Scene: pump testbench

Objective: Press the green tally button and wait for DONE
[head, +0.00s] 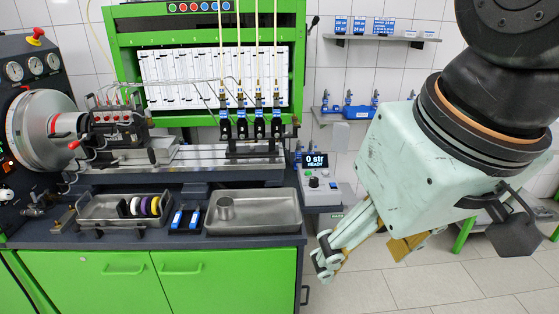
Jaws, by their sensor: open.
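The tally box (320,190) is a small grey unit at the right end of the bench. Its dark display (315,160) reads "0 str" and "READY". Small controls sit on its top face below the display; a greenish one is among them, but they are too small to tell apart surely. My gripper (326,258) hangs in front of and below the box, right of the bench corner, pointing down and left. It is apart from the box and holds nothing that I can see.
A steel tray (254,220) with a metal cup, small blue items (186,219) and another tray with coloured rings (144,206) lie on the bench. Upright injectors (259,127) stand behind. A wall shelf (345,115) is above the box.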

